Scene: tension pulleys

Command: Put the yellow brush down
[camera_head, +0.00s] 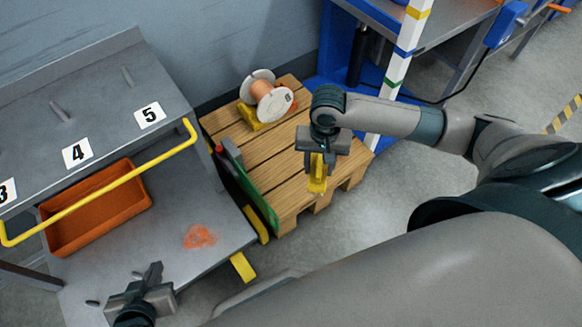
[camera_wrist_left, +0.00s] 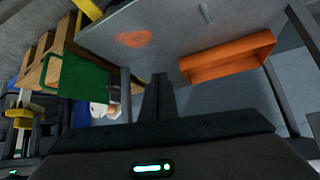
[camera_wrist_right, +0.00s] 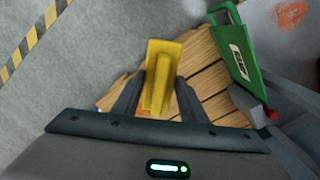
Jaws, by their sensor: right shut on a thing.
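The yellow brush (camera_head: 318,182) is held in my right gripper (camera_head: 320,164) and points down over the right part of the wooden pallet (camera_head: 285,176). In the right wrist view the brush (camera_wrist_right: 160,72) sits between the two fingers, with pallet boards and grey floor behind it. I cannot tell exactly how high it is above the boards. My left gripper (camera_head: 152,277) is at the lower left by the grey bench shelf, empty. In the left wrist view its fingers (camera_wrist_left: 157,92) are together.
A spool of orange wire (camera_head: 267,95) lies on the pallet's back with a yellow piece (camera_head: 254,120) beside it. A green panel (camera_head: 250,184) stands at the pallet's left edge. An orange bin (camera_head: 96,207) and yellow rail (camera_head: 112,179) are left. The pallet's middle boards are clear.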

